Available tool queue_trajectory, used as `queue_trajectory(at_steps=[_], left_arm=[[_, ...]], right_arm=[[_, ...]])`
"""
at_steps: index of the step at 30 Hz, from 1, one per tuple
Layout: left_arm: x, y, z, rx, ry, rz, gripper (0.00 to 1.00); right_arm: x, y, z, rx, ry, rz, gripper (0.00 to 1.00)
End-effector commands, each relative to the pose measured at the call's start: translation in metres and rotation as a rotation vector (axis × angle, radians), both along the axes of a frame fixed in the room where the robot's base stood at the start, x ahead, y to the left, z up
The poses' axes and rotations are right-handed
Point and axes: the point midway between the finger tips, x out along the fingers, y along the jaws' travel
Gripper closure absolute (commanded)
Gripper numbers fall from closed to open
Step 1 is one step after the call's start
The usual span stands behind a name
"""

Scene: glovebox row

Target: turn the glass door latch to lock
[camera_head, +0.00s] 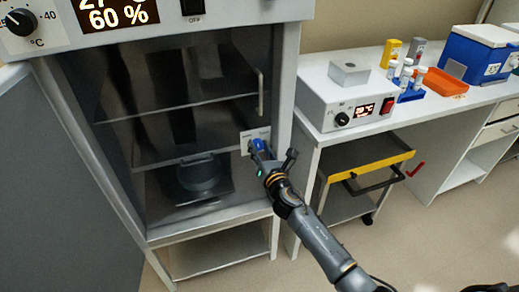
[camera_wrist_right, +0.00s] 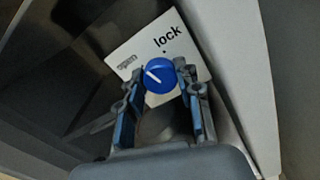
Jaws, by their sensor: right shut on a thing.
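The latch is a round blue knob (camera_wrist_right: 160,75) on a white plate (camera_wrist_right: 190,52) marked "open" and "lock" in the right wrist view. Its white line points up-left, to the "open" side, away from the "lock" mark. My right gripper (camera_head: 273,153) is at the plate on the right edge of the glass door (camera_head: 185,120). In the wrist view its fingers (camera_wrist_right: 160,82) stand on both sides of the knob, shut on it. The door looks closed against its frame. The left gripper is out of view.
Inside the cabinet a round dark object (camera_head: 198,175) sits behind the glass. A vertical door handle (camera_head: 261,92) is above the latch. To the right are a bench (camera_head: 470,103), a heater box (camera_head: 345,105) and a yellow-edged cart (camera_head: 370,155). Floor is free at lower right.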

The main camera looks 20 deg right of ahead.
Motion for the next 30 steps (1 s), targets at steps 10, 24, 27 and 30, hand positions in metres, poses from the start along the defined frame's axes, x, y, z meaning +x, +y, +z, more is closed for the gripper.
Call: queue_trajectory(at_steps=[10, 24, 27, 30], left_arm=[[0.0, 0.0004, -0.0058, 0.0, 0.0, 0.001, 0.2], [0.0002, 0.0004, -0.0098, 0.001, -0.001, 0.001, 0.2], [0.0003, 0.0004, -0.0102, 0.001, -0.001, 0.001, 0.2], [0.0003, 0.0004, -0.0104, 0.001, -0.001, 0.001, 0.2]], right_arm=[[-0.0001, -0.0006, -0.0014, 0.333, 0.012, -0.001, 0.97], [-0.0002, -0.0008, -0.0016, 0.759, 0.026, -0.001, 0.97], [-0.0002, -0.0008, -0.0016, 0.831, 0.03, 0.0, 0.97], [-0.0002, -0.0011, -0.0017, 0.893, 0.031, -0.001, 0.97]])
